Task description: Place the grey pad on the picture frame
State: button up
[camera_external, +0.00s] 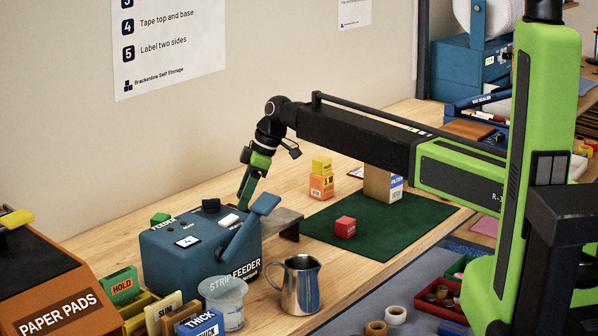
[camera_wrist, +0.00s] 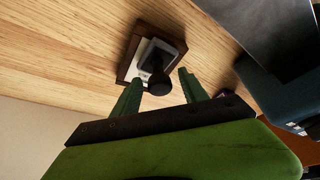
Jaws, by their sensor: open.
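My gripper (camera_external: 246,192) hangs fingers down behind the blue strip feeder. In the wrist view its two green fingers (camera_wrist: 159,78) are apart, with no object clamped between them. In the external view the feeder hides this spot. I cannot clearly identify the grey pad or the picture frame.
The strip feeder (camera_external: 190,259) and a steel jug (camera_external: 300,286) stand at the bench front. A dark green mat (camera_external: 385,235) carries a red block (camera_external: 345,227) and a tan carton (camera_external: 376,184). Orange and yellow boxes (camera_external: 321,185) stand behind. Bare wood lies around the brown block.

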jog(key=p+v, duration=1.1)
jog(key=v, duration=0.1)
jog(key=shift+r, duration=0.1)
jog(key=s+d+f+m+h, duration=0.2)
jog(key=d+m, duration=0.6)
jog(key=d, duration=2.2)
jog(key=s+d+m+h, duration=0.1)
jog(key=s+d+m, duration=0.4)
jog(key=d, duration=0.7)
jog(key=s+d+m+h, duration=0.1)
jog(key=s+d+m, duration=0.4)
jog(key=d, duration=0.8)
jog(key=s, duration=0.3)
jog(key=shift+s+d, duration=0.25)
notch_tip(320, 180, down, 8)
jog(key=b, duration=0.8)
jog(key=shift+f, duration=0.15)
